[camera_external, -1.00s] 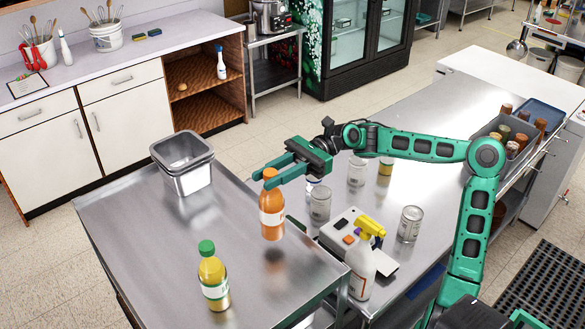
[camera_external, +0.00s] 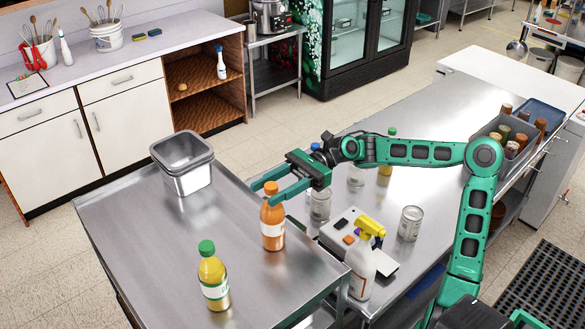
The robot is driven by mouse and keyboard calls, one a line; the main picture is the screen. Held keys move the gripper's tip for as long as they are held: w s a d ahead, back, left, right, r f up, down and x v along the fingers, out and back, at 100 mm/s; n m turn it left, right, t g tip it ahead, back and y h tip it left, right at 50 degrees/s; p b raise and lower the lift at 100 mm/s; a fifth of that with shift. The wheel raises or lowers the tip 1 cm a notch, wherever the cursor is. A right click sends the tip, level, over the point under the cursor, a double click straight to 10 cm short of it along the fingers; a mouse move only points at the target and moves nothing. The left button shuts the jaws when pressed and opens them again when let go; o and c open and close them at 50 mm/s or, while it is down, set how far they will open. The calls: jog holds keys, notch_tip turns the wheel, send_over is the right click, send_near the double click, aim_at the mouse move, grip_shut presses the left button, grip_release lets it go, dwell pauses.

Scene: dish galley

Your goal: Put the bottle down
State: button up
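The orange bottle (camera_external: 272,228) with an orange cap and a white label stands upright on the steel table (camera_external: 150,235), near its right edge. My gripper (camera_external: 264,195) is at the top of this bottle, with one finger on each side of the cap and neck. The fingers look spread, with the cap showing between them. Whether a finger still touches the bottle is too small to tell.
A yellow bottle with a green cap (camera_external: 213,277) stands nearer the front. A metal bin (camera_external: 184,165) stands at the back. The table's left part is clear.

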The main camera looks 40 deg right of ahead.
jog(key=d, duration=1.2)
